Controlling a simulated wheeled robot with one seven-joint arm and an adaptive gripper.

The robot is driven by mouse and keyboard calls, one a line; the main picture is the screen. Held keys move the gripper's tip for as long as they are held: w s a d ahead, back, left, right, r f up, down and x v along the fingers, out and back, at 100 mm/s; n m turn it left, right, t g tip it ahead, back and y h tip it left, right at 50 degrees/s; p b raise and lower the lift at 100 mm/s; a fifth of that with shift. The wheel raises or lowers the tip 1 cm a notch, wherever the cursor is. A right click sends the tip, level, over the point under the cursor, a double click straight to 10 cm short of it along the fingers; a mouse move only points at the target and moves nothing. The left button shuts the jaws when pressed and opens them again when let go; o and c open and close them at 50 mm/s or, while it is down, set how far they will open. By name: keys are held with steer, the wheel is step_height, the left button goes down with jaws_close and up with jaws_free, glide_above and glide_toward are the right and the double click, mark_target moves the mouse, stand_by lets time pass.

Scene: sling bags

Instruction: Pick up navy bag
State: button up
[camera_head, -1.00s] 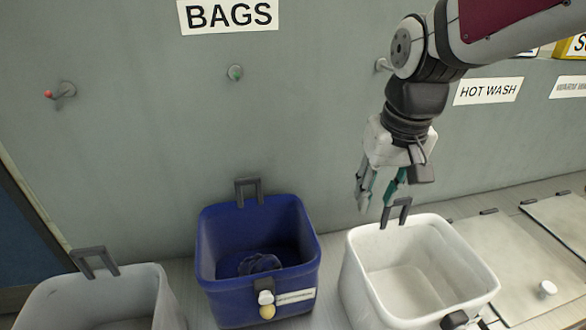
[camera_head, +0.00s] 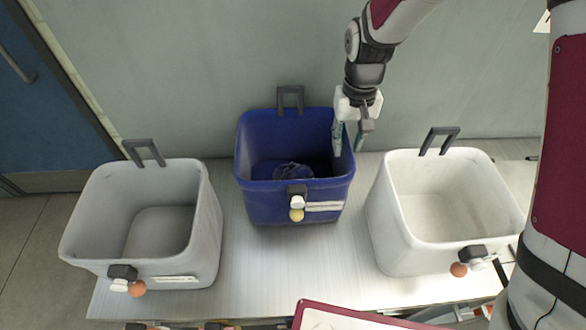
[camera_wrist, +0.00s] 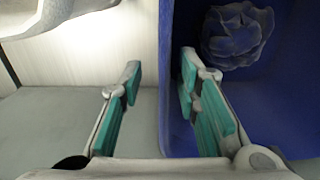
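The navy bag (camera_head: 262,205) is a stiff, tub-shaped container with a grey loop on its back rim, standing upright between two paler bags. A crumpled navy cloth (camera_head: 285,171) lies inside; it also shows in the wrist view (camera_wrist: 238,36). My gripper (camera_head: 348,145) is open at the bag's right rear corner. In the wrist view my gripper (camera_wrist: 160,85) has one finger over the bag's inside and one outside, with the wall's edge (camera_wrist: 166,75) between them. The fingers look apart from each other; whether either touches the wall is unclear.
A grey bag (camera_head: 85,220) stands to the left and a white bag (camera_head: 385,225) to the right, both open-topped with grey loops. All stand on a pale bench (camera_head: 290,270) against a grey-green wall (camera_head: 200,60). A blue door (camera_head: 40,110) is at far left.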

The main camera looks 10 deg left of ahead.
mark_target(343, 159)
steer(key=f, duration=0.3)
steer(key=f+p, duration=0.1)
steer(key=f, duration=0.1)
steer(key=shift+s+a, duration=0.1)
steer(key=shift+s, duration=0.2)
steer(key=shift+w+f, duration=0.1)
steer(key=shift+f, duration=0.55)
steer(key=shift+c, duration=0.6)
jaws_close()
